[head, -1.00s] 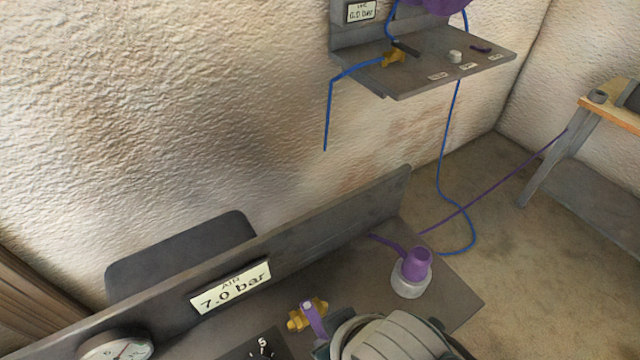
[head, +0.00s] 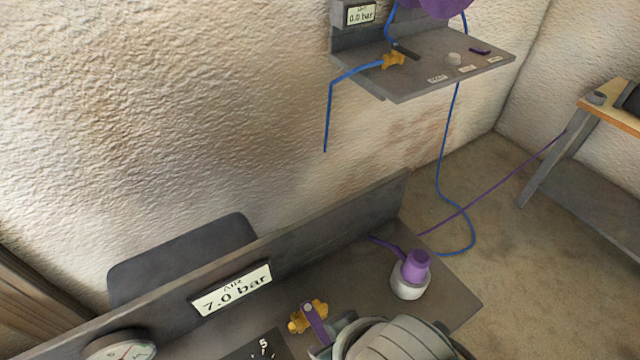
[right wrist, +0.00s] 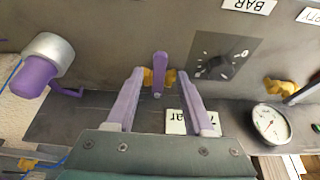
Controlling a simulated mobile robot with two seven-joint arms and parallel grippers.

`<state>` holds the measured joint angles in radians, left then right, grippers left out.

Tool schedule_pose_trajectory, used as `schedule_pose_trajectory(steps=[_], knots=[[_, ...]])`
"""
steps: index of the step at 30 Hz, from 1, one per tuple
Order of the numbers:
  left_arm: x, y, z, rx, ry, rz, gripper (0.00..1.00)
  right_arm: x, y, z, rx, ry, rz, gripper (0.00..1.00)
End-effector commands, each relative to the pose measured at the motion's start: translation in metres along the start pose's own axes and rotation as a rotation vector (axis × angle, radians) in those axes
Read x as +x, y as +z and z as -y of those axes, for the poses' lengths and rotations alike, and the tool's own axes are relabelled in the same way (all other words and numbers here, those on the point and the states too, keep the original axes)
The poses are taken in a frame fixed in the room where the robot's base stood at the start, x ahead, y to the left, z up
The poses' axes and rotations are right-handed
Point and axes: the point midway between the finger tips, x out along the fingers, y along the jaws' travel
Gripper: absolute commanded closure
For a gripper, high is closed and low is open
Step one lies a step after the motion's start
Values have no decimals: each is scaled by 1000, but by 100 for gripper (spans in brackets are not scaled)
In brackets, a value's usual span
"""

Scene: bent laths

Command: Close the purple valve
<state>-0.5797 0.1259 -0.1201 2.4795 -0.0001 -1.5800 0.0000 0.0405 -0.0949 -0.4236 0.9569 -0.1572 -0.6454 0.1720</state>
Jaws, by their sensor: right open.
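The valve has a brass body (head: 296,322) and a purple lever (head: 317,326), and sits on the grey bench panel. In the right wrist view the purple lever (right wrist: 159,72) lies across the brass body (right wrist: 148,78), roughly at right angles to it. My right gripper (right wrist: 158,78) is open, one finger on each side of the lever, with gaps to both; I cannot tell its exact height over the panel. In the head view its wrist hides the fingers, just right of the valve. My left gripper is out of view.
A white and purple coupling (head: 409,277) with a purple hose stands right of the valve. A 7.0 bar sign (head: 232,290) and a gauge (head: 120,346) are left. A black dial plate (right wrist: 224,60) is close by. A wall shelf (head: 440,68) with a brass valve (head: 394,60) is above.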

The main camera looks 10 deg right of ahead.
Motion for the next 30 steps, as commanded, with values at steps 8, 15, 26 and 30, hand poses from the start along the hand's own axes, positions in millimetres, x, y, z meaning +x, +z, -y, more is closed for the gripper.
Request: schedule_pose_trajectory(steps=[8,15,26,30], knots=[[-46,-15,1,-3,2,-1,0,-64,-2,0,1,-1,0,48],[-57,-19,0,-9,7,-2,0,-87,-1,0,1,0,0,48],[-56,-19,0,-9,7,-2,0,-88,-1,0,0,0,0,48],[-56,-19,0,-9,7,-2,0,-88,-1,0,0,0,0,48]])
